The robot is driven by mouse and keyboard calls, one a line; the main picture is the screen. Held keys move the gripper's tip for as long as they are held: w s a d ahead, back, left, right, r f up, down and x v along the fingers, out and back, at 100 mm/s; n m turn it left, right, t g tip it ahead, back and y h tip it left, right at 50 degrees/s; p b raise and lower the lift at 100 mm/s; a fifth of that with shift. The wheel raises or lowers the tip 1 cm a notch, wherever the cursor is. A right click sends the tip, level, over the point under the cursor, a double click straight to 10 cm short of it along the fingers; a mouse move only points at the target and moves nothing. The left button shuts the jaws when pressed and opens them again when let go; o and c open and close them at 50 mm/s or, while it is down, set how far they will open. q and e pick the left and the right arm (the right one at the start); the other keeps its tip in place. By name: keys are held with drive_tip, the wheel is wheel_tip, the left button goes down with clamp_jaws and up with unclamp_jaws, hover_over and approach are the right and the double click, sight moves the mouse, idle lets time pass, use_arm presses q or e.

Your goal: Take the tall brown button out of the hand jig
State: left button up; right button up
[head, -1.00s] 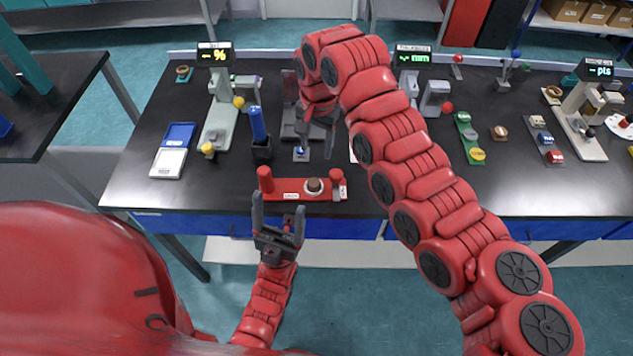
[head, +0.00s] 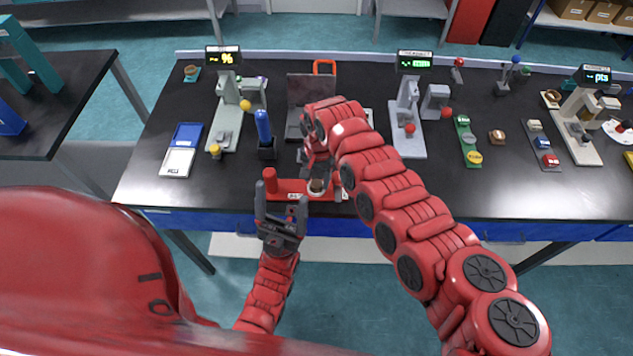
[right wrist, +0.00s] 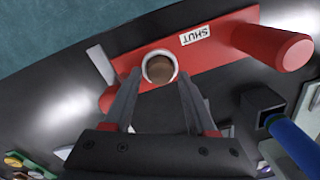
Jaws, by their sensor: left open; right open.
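The red hand jig (head: 288,185) lies near the table's front edge. It has a red post at its left end in the head view. The brown button (right wrist: 159,69) sits in a white ring on the jig, and it also shows in the head view (head: 317,186). My right gripper (right wrist: 160,77) is open and empty over the jig, with its fingertips at either side of the ring in the right wrist view. I cannot tell whether they touch it. My left gripper (head: 281,205) is open and empty in front of the jig.
A blue-handled tool in a black holder (head: 266,148) stands behind the jig's left end. A blue and white scale (head: 181,150) lies further left. A grey instrument (head: 407,120) stands back right. The table right of my right arm is clear at the front.

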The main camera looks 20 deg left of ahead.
drive_tip(key=shift+f, duration=0.7)
clamp_jaws()
drive_tip(key=shift+r, duration=0.1)
